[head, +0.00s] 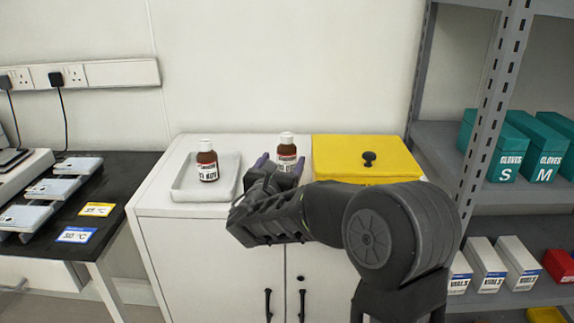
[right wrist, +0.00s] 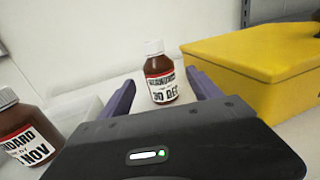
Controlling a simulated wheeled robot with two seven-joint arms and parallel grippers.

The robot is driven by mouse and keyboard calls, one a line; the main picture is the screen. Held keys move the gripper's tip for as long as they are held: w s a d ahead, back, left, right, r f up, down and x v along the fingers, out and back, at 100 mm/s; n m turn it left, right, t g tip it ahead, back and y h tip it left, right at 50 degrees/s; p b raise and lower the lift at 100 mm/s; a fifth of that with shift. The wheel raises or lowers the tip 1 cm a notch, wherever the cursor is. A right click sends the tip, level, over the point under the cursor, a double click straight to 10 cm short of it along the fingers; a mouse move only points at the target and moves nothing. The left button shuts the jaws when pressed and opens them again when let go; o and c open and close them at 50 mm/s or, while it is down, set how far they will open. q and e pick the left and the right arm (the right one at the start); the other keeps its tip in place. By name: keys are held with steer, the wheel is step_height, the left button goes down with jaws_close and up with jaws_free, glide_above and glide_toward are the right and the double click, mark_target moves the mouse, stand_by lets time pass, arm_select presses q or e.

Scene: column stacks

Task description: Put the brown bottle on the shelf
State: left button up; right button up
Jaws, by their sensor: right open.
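Two brown bottles with white caps and red-and-white labels stand on the white cabinet (head: 160,193). One brown bottle (head: 207,162) stands in the white tray (head: 181,194) at the left. The other brown bottle (head: 286,149) stands between the tray and the yellow box, upright. My right gripper (head: 282,162) is open, with its purple fingers on either side of this second bottle. In the right wrist view this bottle (right wrist: 160,75) shows between and just beyond the fingertips (right wrist: 160,84), not gripped. The shelf (head: 440,150) is at the right. My left gripper is not seen.
A yellow box (head: 340,160) with a black knob sits close to the right of the bottle. The shelf holds green glove boxes (head: 509,153), white vial boxes (head: 487,262) and a red box (head: 560,265). A black table (head: 110,180) with several pale devices is at the left.

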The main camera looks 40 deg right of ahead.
mark_target(289, 146)
steer(key=shift+r, duration=0.1)
steer(key=shift+x, duration=1.3)
steer(key=shift+x, duration=2.65)
steer(key=shift+r, duration=0.15)
jaws_close()
